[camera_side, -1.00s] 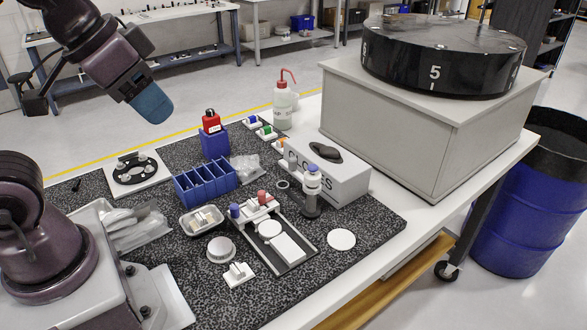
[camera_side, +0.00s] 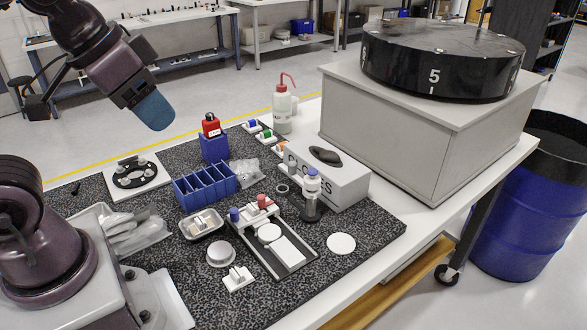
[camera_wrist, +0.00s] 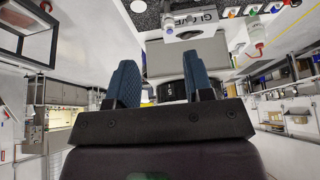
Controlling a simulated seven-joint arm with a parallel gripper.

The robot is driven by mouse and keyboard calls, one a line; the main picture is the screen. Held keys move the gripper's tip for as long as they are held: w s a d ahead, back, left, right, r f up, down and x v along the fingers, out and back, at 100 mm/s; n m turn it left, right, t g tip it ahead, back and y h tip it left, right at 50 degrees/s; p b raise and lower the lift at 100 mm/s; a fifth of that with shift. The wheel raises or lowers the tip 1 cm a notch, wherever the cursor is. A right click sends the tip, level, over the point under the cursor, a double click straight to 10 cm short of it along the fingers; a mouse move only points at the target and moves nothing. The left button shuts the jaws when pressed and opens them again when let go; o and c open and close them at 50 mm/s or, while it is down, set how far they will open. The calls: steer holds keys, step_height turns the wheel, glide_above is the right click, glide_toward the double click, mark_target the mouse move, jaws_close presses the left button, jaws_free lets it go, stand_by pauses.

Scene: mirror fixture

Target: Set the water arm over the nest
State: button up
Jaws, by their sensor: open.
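My gripper (camera_side: 152,110) hangs in the air above the back left of the bench, well away from the fixture. In the wrist view its two blue fingers (camera_wrist: 163,85) stand apart with nothing held between them. A dark fixture tray (camera_side: 291,265) lies on the speckled mat. It carries a white disc (camera_side: 269,233), a white block (camera_side: 290,249), and at its far end white parts with a blue knob (camera_side: 234,214) and a red knob (camera_side: 263,200). I cannot tell which part is the water arm or the nest.
A blue divided rack (camera_side: 207,185), small metal tray (camera_side: 202,223) and wash bottle (camera_side: 282,108) stand around. A large grey stand (camera_side: 410,135) with a black drum fills the back right.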

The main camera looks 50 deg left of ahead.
steer(key=w+a+f+g, duration=0.2)
steer(key=w+f, duration=0.1)
steer(key=w, duration=0.3)
steer(key=w+a+f+g, duration=0.1)
steer(key=w+f+g, duration=0.1)
steer(key=w, duration=0.5)
steer(key=m+g, duration=0.1)
steer(key=m, duration=0.2)
glide_above(292, 163)
step_height(292, 163, down, 8)
step_height(292, 163, down, 13)
steer(key=shift+w+r, duration=0.1)
jaws_close()
